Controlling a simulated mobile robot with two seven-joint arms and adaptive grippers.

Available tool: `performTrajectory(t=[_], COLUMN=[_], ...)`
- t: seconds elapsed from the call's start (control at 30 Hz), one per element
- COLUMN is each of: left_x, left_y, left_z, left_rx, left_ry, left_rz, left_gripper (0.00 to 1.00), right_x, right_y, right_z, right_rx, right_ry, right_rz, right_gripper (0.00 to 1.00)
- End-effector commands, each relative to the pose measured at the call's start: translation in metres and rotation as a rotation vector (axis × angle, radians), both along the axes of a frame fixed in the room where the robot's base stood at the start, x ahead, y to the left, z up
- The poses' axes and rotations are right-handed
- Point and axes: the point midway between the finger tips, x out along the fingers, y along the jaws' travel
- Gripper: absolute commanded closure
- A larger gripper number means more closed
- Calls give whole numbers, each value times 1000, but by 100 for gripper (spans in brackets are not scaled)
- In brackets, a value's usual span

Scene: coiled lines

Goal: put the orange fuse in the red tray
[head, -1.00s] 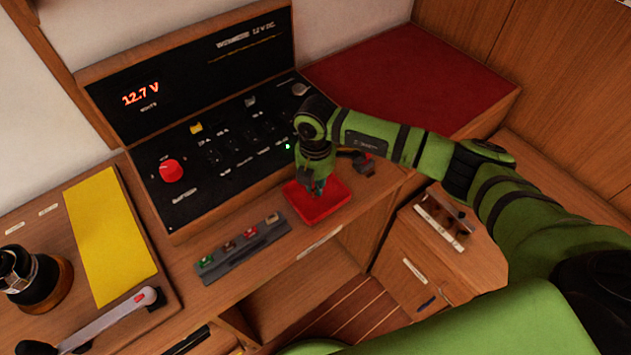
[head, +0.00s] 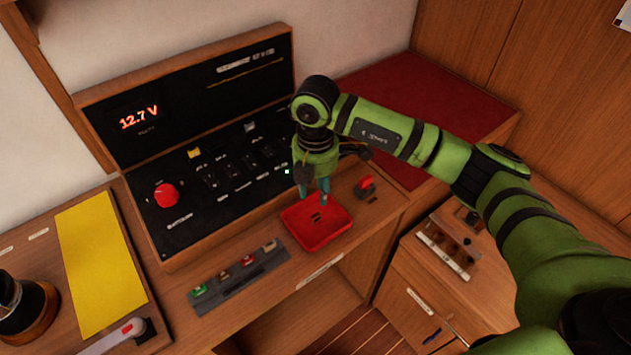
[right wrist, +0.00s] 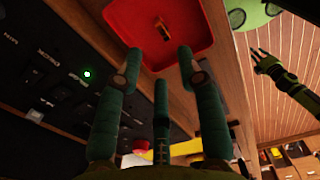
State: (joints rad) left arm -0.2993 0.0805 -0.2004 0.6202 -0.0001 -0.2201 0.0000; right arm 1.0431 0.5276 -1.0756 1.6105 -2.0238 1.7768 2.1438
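The red tray (head: 335,235) sits on the wooden ledge in front of the black panel; it also shows at the top of the right wrist view (right wrist: 195,15). The orange fuse (right wrist: 162,28) lies on the tray floor, apart from my fingers; in the head view it is only a small dark mark (head: 316,216). My right gripper (head: 314,196) is just above the tray, fingers down, spread and empty. My left gripper (right wrist: 264,60) appears small at the right of the right wrist view, its fingers apart and nothing visible between them. It is outside the head view.
A grey holder (head: 240,281) with several coloured fuses lies left of the tray. A red-topped switch (head: 366,184) is right of the tray. The black panel (head: 215,165) with a red knob (head: 166,195) stands close behind. A wooden rack (head: 445,248) is at right.

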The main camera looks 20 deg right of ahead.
Motion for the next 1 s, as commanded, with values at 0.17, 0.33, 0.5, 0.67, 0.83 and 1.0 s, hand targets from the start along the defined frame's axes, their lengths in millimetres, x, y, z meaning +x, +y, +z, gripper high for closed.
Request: performTrajectory(t=[0.17, 0.33, 0.5, 0.67, 0.83, 1.0], left_x=[0, 0, 0, 0, -1, -1], left_y=[0, 0, 0, 0, 0, 0], left_z=[-13, -15, -15, -15, -15, -15], left_rx=[0, 0, 0, 0, 0, 0], left_ry=[0, 0, 0, 1, 1, 1], left_rz=[0, 0, 0, 1, 1, 1], left_gripper=[60, 60, 60, 60, 60, 60], right_x=[1, 0, 0, 0, 0, 0], right_y=[0, 0, 0, 0, 0, 0], right_z=[26, 38, 40, 39, 39, 39], right_rx=[1, 0, 0, 0, 0, 0], right_ry=[-4, -1, 0, 0, 0, 0], right_rz=[0, 0, 1, 1, 0, 0], right_gripper=[62, 62, 62, 62, 62, 62])
